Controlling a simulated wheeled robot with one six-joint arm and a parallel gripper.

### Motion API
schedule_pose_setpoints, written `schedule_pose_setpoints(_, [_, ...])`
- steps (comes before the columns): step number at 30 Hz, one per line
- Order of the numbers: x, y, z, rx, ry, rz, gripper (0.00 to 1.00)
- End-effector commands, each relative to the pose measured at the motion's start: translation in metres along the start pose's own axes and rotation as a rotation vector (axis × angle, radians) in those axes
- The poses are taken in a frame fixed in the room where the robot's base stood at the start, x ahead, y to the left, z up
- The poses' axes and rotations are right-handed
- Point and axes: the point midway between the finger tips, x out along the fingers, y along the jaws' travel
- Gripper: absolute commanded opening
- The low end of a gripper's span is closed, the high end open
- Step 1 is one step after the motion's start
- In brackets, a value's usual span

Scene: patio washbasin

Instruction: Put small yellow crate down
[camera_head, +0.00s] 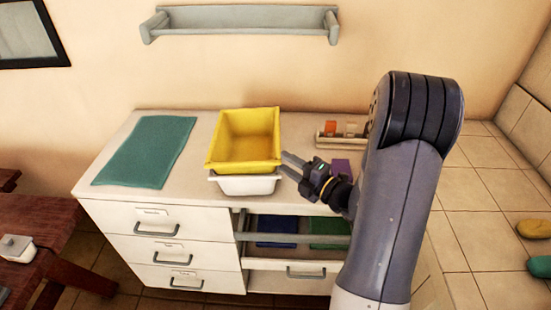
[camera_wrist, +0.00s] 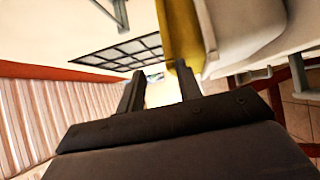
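The small yellow crate (camera_head: 245,152) sits upright on or in a white tub (camera_head: 245,185) on the counter, its open top facing up. It also shows in the wrist view (camera_wrist: 181,32), next to the white tub (camera_wrist: 240,30). My gripper (camera_head: 288,165) is just right of the crate's front right corner, pointing left. In the wrist view my gripper (camera_wrist: 160,88) has its two fingers apart, with nothing seen held between them. The crate lies beyond and beside the right finger; whether they touch I cannot tell.
A green mat (camera_head: 146,152) lies on the counter's left. A small rack with little boxes (camera_head: 341,140) and a purple item (camera_head: 341,168) are at right. An open drawer (camera_head: 292,262) juts out below my gripper. A wall shelf (camera_head: 240,22) hangs above.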

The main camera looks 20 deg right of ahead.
Motion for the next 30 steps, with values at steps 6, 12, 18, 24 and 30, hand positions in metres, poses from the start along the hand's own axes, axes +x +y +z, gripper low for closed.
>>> schedule_pose_setpoints(6, [-0.036,0.000,0.002,-0.001,-0.005,0.000,0.32])
schedule_pose_setpoints(12, [-0.052,0.000,0.001,-0.001,-0.001,0.001,0.32])
schedule_pose_setpoints(18, [-0.055,0.001,0.000,0.000,0.000,0.001,0.32])
schedule_pose_setpoints(24, [-0.054,0.001,0.000,0.000,0.000,0.001,0.38])
schedule_pose_setpoints(30, [-0.054,0.000,0.000,0.000,0.000,0.000,0.54])
